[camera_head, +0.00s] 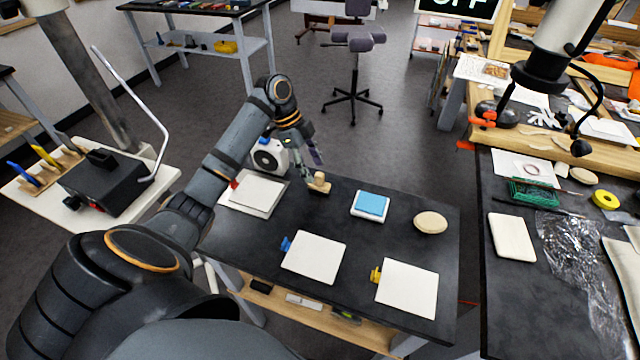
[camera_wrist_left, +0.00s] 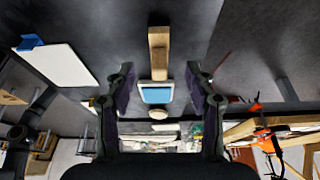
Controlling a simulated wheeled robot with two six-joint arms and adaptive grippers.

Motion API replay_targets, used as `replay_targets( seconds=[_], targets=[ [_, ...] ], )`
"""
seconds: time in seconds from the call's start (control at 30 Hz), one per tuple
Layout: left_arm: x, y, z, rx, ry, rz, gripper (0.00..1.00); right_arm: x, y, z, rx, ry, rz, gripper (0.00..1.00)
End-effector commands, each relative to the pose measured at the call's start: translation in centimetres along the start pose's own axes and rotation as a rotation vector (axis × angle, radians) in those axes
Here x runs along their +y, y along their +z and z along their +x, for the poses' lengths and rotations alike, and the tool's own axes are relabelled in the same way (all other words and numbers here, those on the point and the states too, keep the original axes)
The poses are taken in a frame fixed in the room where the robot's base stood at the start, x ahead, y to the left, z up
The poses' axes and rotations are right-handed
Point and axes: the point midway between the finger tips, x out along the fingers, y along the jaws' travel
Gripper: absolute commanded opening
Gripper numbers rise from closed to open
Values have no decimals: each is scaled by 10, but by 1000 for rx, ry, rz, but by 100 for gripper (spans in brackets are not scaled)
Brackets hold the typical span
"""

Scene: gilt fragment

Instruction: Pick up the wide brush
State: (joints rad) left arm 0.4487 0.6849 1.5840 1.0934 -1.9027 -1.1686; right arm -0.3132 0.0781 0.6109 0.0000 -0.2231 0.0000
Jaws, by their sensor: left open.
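A small light wooden piece (camera_head: 318,186), with a short upright part, stands near the far edge of the dark table (camera_head: 260,238). It may be the wide brush, but I cannot make out bristles. In the left wrist view a wooden bar (camera_wrist_left: 158,45) lies centred ahead, between the lines of the fingers. My left gripper (camera_head: 311,166) is open, pointing down just beside and above the wooden piece. Both fingers show in the left wrist view (camera_wrist_left: 160,78) with nothing held between them. My right gripper is not in view.
A blue pad (camera_head: 371,203) and an oval tan pad (camera_head: 431,222) lie to the right. White sheets with a blue clip (camera_head: 315,257) and a yellow clip (camera_head: 408,288) lie nearer. A white device with a round dark front (camera_head: 268,157) stands behind my left wrist.

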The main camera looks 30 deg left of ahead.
Motion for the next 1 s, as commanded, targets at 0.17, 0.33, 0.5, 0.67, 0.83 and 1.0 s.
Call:
replay_targets(
  seconds=[0.17, 0.33, 0.5, 0.67, 0.83, 1.0],
  targets=[
    [0, 0, 6, 0, 1, -1, 55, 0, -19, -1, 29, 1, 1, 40],
    [3, -2, 32, 2, 5, -1, 55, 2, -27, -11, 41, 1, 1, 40],
    [2, -1, 54, 0, 2, -1, 55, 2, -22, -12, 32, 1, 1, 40],
    [2, -1, 56, -1, 0, 0, 55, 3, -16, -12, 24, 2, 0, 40],
    [2, -1, 56, -1, 0, 0, 41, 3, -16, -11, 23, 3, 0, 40],
    [2, -1, 56, -1, 0, 0, 18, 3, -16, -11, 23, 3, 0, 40]
  ],
)
